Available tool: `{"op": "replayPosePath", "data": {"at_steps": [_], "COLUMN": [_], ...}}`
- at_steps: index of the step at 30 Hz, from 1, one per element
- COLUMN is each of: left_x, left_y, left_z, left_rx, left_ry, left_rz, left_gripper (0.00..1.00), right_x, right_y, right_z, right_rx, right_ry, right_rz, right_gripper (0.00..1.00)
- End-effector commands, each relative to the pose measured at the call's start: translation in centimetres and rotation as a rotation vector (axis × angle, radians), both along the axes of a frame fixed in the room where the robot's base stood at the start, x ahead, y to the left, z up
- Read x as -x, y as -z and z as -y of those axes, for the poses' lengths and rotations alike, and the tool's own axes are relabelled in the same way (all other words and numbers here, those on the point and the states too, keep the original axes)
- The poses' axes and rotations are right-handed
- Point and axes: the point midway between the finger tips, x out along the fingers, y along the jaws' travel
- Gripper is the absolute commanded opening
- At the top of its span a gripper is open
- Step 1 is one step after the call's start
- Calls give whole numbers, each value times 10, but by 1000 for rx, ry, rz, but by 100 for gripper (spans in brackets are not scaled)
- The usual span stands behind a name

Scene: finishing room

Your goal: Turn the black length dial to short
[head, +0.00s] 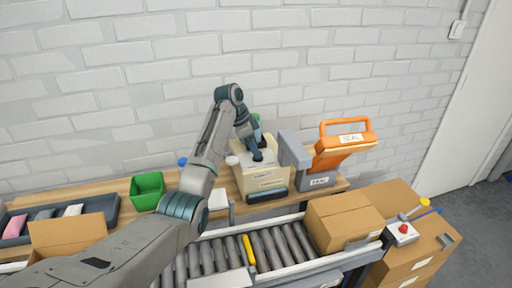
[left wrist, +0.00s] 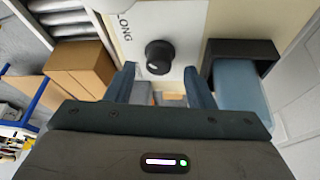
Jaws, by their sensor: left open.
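The black length dial (left wrist: 158,57) sits on a white plate on the cream machine (head: 250,184). The word LONG is printed on the plate, to the upper left of the dial in the left wrist view. A pale mark shows on the dial's lower part; any SHORT label is out of view. My left gripper (left wrist: 160,85) is open, its two fingers apart just below the dial in that view; I cannot tell whether they touch it. In the head view the left gripper (head: 258,154) is over the machine's top and hides the dial. My right gripper is not in view.
A grey block (head: 293,148) and an orange-handled sealer (head: 341,150) stand right of the machine. A green bin (head: 147,191) stands left on the wooden bench. A roller conveyor (head: 281,245) with a cardboard box (head: 343,219) runs in front. A brick wall is behind.

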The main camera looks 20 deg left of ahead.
Motion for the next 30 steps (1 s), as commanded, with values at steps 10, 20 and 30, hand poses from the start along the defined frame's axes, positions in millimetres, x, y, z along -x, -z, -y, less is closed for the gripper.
{"op": "replayPosePath", "data": {"at_steps": [10, 20, 30], "left_x": [-2, -2, -2], "left_y": [16, 16, 14], "left_z": [6, 6, 6], "left_rx": [-2, -1, -2], "left_ry": [-1, -1, -29], "left_rz": [1, 2, 1], "left_gripper": [48, 11, 4], "right_x": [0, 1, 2], "right_y": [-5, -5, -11], "right_z": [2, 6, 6], "right_rx": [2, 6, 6], "right_ry": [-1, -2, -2], "right_rz": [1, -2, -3], "right_gripper": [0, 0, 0]}}
